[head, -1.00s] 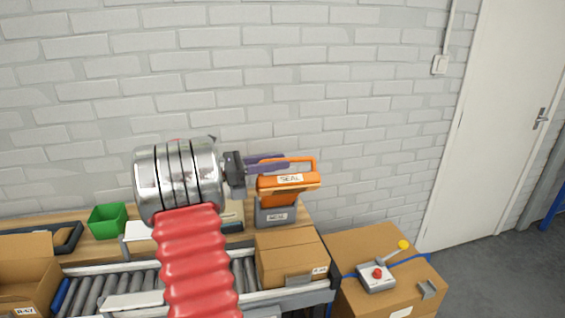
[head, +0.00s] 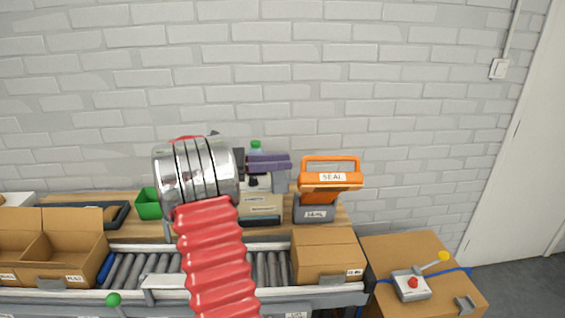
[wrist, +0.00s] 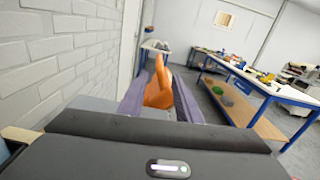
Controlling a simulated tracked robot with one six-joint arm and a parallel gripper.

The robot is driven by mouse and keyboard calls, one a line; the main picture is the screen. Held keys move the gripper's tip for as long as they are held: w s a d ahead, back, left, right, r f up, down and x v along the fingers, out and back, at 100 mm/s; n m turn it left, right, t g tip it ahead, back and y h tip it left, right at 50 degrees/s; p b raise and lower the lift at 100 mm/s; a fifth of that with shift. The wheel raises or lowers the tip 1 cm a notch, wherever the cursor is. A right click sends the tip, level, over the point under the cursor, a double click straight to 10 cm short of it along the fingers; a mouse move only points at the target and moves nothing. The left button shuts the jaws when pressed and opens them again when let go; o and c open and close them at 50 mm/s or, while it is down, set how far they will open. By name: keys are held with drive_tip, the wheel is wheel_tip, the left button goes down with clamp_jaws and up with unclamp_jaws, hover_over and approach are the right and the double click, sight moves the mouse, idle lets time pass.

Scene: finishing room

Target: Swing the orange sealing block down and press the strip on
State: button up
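The orange sealing block (head: 331,196), with a loop handle and a SEAL label, stands above a grey base (head: 316,214) also marked SEAL, on the wooden bench. My gripper (head: 285,166), with purple fingers, is left of the block at about handle height, with a small gap between them in the head view. In the wrist view my gripper (wrist: 159,82) is open, and the orange block (wrist: 158,92) shows ahead between the spread fingers. Nothing is held. I cannot make out the strip.
A closed cardboard box (head: 325,258) sits on the roller conveyor (head: 270,270) in front of the sealer. A control box (head: 410,284) with a red button and yellow-knobbed lever stands right on a carton. A green bin (head: 148,204) and an open carton (head: 75,247) are left.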

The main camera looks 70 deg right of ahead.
drive_tip(key=shift+c, duration=0.4)
drive_tip(key=shift+c, duration=0.7)
drive_tip(key=shift+w+a, duration=0.2)
drive_tip(key=shift+a, duration=0.15)
drive_tip(key=shift+c, duration=0.9)
drive_tip(key=w+a+t, duration=0.1)
drive_tip(key=a+t, duration=0.1)
drive_tip(key=a, duration=0.1)
drive_tip(key=w+a+t, duration=0.2)
drive_tip(key=a, duration=0.2)
drive_tip(key=w+a+t, duration=0.1)
drive_tip(key=a, duration=0.2)
drive_tip(key=shift+w+a+f+m+t, duration=0.15)
drive_tip(key=shift+w+a+m+t, duration=0.1)
drive_tip(key=shift+a+m+t, duration=0.15)
clamp_jaws()
drive_tip(key=w+a+f+m+t+y, duration=0.1)
drive_tip(key=a+t, duration=0.4)
drive_tip(key=a, duration=1)
drive_tip(key=w+a+f+m+t+y, duration=0.1)
drive_tip(key=a+f+m+t+y, duration=0.1)
drive_tip(key=a, duration=1.3)
drive_tip(key=w+a+f+m+t+y, duration=0.1)
drive_tip(key=a+t+y, duration=0.4)
drive_tip(key=a, duration=0.9)
wheel_tip(320, 180, down, 2)
drive_tip(key=m+t, duration=0.1)
drive_tip(key=t, duration=0.2)
drive_tip(key=shift+a+f+t, duration=0.2)
drive_tip(key=shift+a+t, duration=0.2)
